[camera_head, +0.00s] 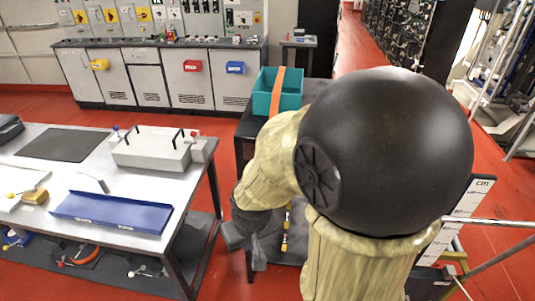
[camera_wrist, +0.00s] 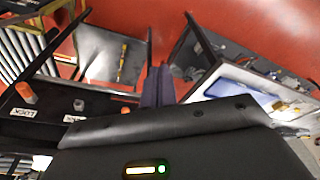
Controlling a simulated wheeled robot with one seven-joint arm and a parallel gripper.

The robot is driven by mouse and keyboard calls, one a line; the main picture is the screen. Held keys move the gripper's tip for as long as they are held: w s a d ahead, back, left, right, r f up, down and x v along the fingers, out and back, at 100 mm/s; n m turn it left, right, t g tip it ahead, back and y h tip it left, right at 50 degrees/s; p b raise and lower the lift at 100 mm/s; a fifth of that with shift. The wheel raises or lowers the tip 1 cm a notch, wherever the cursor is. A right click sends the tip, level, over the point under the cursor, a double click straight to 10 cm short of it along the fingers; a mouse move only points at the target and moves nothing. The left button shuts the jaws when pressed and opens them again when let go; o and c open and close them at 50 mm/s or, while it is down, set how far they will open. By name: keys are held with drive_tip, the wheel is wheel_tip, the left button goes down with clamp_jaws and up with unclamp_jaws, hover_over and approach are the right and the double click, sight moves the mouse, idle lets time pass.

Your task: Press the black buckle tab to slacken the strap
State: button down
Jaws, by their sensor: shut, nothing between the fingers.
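An orange strap (camera_head: 278,92) runs over a teal crate (camera_head: 259,103) on a dark table behind my arm in the head view. The black buckle tab cannot be made out in either view; my arm's large black joint and pale links cover part of that table. My gripper (camera_head: 250,252) hangs low in front of the table, between it and the metal bench, well below and apart from the crate. In the wrist view my gripper (camera_wrist: 158,68) shows two dark fingers side by side, shut and empty. The crate and strap are not clearly visible there.
A metal bench (camera_head: 122,236) at left holds a blue tray (camera_head: 112,212) and a grey box (camera_head: 151,149). A yellow tool (camera_head: 285,238) lies low beside my arm. A black panel (camera_wrist: 55,128) with LOCK labels is close at left in the wrist view. Red floor lies open behind.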

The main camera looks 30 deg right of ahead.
drive_tip(key=w+d+f+n+t+h+p, duration=0.1)
drive_tip(key=w+d+f+n+h+p, duration=0.1)
drive_tip(key=w+d+f+n+h, duration=0.3)
drive_tip(key=w+d+f+n+t+h+p, duration=0.1)
drive_tip(key=w+d+f+n+t+p, duration=0.2)
drive_tip(key=f+n, duration=0.4)
drive_tip(key=w+d+r+n+t+h+p, duration=0.1)
drive_tip(key=w+r+n+t+h, duration=0.1)
drive_tip(key=r+n, duration=0.4)
drive_tip(key=w+d+r+n+t+h+p, duration=0.1)
drive_tip(key=w+r+n+t, duration=0.3)
drive_tip(key=n, duration=0.7)
wheel_tip(320, 180, up, 2)
drive_tip(key=shift+w+r+t+h+p, duration=0.15)
drive_tip(key=shift+w+t+h+p, duration=0.25)
drive_tip(key=shift+t, duration=0.8)
drive_tip(key=shift+d, duration=0.2)
drive_tip(key=p+x, duration=0.6)
drive_tip(key=x, duration=0.7)
drive_tip(key=shift+w+d, duration=0.2)
drive_tip(key=shift+d, duration=0.15)
